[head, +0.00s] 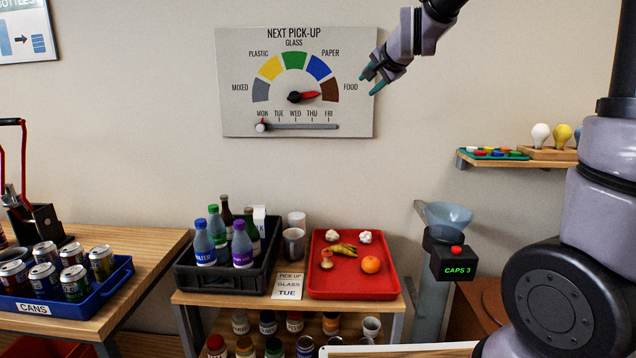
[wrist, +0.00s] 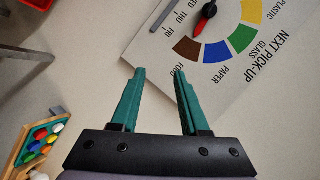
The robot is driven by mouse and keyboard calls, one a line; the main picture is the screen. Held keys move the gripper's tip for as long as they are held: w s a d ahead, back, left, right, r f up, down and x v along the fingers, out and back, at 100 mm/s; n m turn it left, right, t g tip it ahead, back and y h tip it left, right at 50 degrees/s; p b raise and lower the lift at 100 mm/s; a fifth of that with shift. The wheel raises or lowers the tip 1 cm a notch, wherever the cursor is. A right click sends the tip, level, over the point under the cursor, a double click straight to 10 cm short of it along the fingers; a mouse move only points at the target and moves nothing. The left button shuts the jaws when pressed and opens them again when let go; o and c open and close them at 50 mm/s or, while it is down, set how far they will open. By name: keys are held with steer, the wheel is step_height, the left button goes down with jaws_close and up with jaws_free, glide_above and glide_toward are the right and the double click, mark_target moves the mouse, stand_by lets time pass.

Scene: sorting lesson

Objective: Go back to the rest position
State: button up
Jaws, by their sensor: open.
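My gripper (head: 373,79) is up at the right edge of the NEXT PICK-UP board (head: 240,60) on the wall, near the FOOD label. In the wrist view my gripper (wrist: 158,72) shows two green fingers spread apart with nothing between them. The dial's red pointer (head: 305,96) points right, toward the brown FOOD segment. The slider knob (head: 261,127) sits at the left end of its track, under MON. A card (head: 289,286) below reads PICK-UP GLASS TUE.
A wall shelf (head: 500,163) with bulbs and coloured caps is at right. Below stand a black crate (head: 225,279) of bottles, a red tray (head: 322,284) with food, a CAPS 3 machine (head: 447,262) and a blue CANS tray (head: 85,300). The wall between board and shelf is clear.

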steer(key=s+d+f+n+g, duration=0.1)
steer(key=s+d+f, duration=0.1)
steer(key=s, duration=0.8)
steer(key=s+d+f+n+g+h, duration=0.1)
steer(key=s+d, duration=0.4)
steer(key=s, duration=0.5)
steer(key=s+d+f+n+g, duration=0.3)
steer(key=s+d, duration=0.1)
steer(key=s, duration=0.7)
steer(key=shift+d, duration=0.2)
steer(key=shift+s+f, duration=0.1)
